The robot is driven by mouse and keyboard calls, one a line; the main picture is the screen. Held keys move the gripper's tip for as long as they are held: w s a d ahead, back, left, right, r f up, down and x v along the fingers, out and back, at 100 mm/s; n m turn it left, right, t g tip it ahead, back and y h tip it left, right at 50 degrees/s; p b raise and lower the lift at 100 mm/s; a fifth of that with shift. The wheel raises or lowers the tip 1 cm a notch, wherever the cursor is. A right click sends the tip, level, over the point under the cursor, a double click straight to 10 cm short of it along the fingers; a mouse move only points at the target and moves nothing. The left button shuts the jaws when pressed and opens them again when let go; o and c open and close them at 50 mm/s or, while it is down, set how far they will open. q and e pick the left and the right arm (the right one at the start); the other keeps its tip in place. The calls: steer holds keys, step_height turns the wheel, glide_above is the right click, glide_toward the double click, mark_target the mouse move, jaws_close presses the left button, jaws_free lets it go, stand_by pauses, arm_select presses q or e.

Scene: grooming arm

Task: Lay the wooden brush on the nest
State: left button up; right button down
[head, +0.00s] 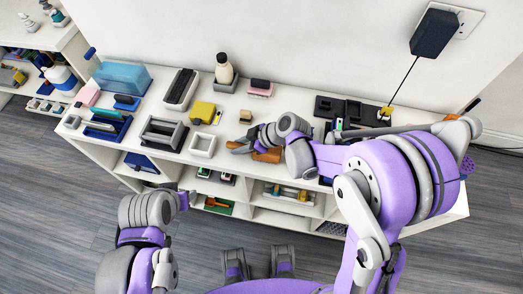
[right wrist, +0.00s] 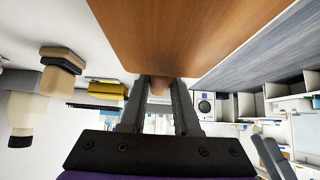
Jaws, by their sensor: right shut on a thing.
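The wooden brush (head: 268,156) is orange-brown and shows in the head view at the front of the white shelf top, partly hidden by my right arm. My right gripper (head: 256,146) is shut on it. In the right wrist view the brush's broad wooden body (right wrist: 180,35) fills the top, and its narrow end is between the fingers of the gripper (right wrist: 158,88). A grey open frame (head: 149,140) and a small white square frame (head: 203,145) stand left of the brush; I cannot tell which is the nest. My left gripper (head: 186,200) is low in front of the shelf, its fingers unclear.
The shelf top (head: 232,108) also bears a blue bin (head: 122,77), a dark-topped grey block (head: 181,88), a cream bottle (head: 224,69), a yellow sponge (head: 203,111), a pink brush (head: 260,88) and a black tray (head: 345,108) at the right. Small gaps are clear between them.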

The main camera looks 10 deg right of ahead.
steer(key=shift+r, duration=0.1)
stand_by(0.5)
steer(key=shift+r+p, duration=1.7)
steer(key=shift+r, duration=1)
steer(key=shift+a, duration=0.1)
